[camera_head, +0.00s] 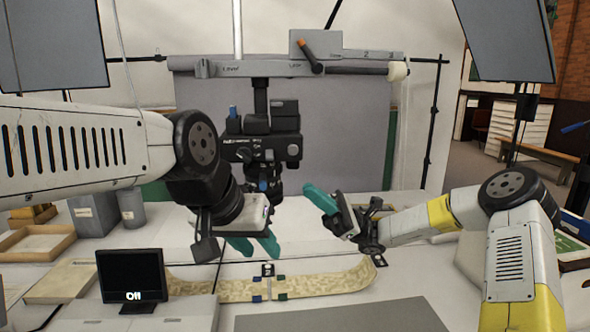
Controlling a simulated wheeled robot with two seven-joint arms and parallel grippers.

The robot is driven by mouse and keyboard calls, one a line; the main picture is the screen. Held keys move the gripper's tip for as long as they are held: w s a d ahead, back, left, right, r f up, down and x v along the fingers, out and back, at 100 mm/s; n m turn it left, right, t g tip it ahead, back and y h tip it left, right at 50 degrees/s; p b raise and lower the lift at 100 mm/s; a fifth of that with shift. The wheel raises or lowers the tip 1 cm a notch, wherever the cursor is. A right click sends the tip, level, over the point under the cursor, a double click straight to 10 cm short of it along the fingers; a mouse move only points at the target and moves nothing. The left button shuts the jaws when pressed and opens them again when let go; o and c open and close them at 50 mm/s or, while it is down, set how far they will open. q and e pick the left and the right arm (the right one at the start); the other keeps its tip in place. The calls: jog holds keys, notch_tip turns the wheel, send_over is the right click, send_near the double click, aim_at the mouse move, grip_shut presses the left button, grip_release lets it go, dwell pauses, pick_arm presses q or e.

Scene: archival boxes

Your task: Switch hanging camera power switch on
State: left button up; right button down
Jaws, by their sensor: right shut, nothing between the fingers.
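The hanging camera (262,137) is a black body hung from a grey horizontal arm above the table. Its power switch is too small to make out. My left gripper (254,244), with teal fingers, is below and slightly left of the camera, apart from it. I cannot tell how far its fingers are parted. My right gripper (325,203) is shut and empty, below and right of the camera, with its teal fingers pointing up and left. A small black monitor (131,276) at the front left shows white text that looks like "Off".
A long patterned beige strip (325,283) lies on the white table with small clips at its middle. Trays and grey boxes (94,213) stand at the left. Light panels (505,38) hang at both upper corners. A grey mat (345,317) lies in front.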

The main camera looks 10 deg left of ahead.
aim_at(269, 155)
jog(key=x, duration=1)
